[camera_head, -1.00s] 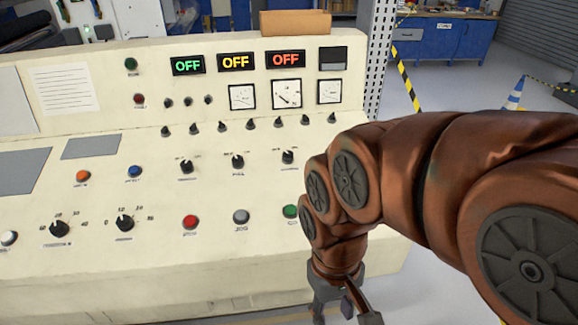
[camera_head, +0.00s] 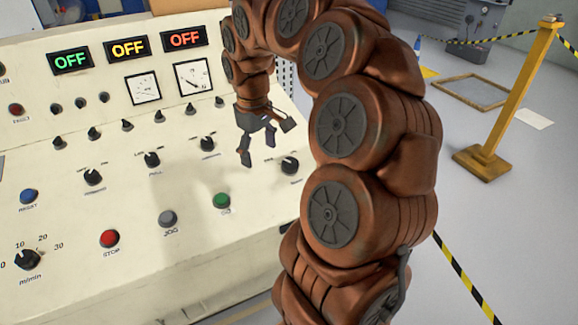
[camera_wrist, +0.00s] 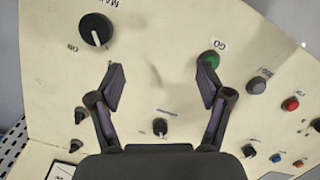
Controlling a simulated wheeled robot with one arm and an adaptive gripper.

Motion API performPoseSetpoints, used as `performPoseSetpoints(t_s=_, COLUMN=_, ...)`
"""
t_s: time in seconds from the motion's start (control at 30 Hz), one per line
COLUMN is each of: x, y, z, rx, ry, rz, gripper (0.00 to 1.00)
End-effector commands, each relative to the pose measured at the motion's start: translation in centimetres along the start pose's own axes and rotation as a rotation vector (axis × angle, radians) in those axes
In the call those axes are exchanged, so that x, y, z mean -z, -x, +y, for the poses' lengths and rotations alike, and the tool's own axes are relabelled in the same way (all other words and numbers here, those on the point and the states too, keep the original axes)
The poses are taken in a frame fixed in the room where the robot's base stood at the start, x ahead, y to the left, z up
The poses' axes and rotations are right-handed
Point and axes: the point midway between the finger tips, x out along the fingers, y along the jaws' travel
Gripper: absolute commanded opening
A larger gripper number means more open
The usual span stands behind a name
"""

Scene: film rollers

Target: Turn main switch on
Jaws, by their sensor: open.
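The main switch is a large black rotary knob at the right end of the console's sloped panel (camera_head: 289,166). In the wrist view the knob (camera_wrist: 95,30) is at the upper left, beside lettering that starts "MA" and an "ON" mark. Its white pointer line points down in that picture, not squarely at "ON". My gripper (camera_head: 266,142) hangs over the panel, up and left of the knob. In the wrist view my gripper (camera_wrist: 161,72) is open with nothing between its fingers. The knob lies outside the left finger, clear of it.
A green GO button (camera_head: 221,200), a grey JOG button (camera_head: 167,218) and a red STOP button (camera_head: 109,238) line the panel's front. Smaller knobs (camera_head: 208,143) are near my gripper. Three displays read OFF (camera_head: 185,38). A yellow post (camera_head: 515,100) stands at the right.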

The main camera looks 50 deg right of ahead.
Motion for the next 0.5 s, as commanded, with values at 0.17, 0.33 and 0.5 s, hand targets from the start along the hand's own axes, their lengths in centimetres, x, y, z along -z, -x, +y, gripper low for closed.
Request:
performPoseSetpoints(t_s=0.17, x=0.0, y=-2.2, z=6.8, rx=-0.022, ry=-0.062, rz=-0.003, gripper=0.78)
performPoseSetpoints(t_s=0.33, x=-0.6, y=-3.2, z=9.7, rx=-0.034, ry=-0.089, rz=-0.012, gripper=0.78)
performPoseSetpoints(t_s=0.5, x=-0.8, y=-3.8, z=10.2, rx=-0.034, ry=-0.094, rz=-0.016, gripper=0.78)
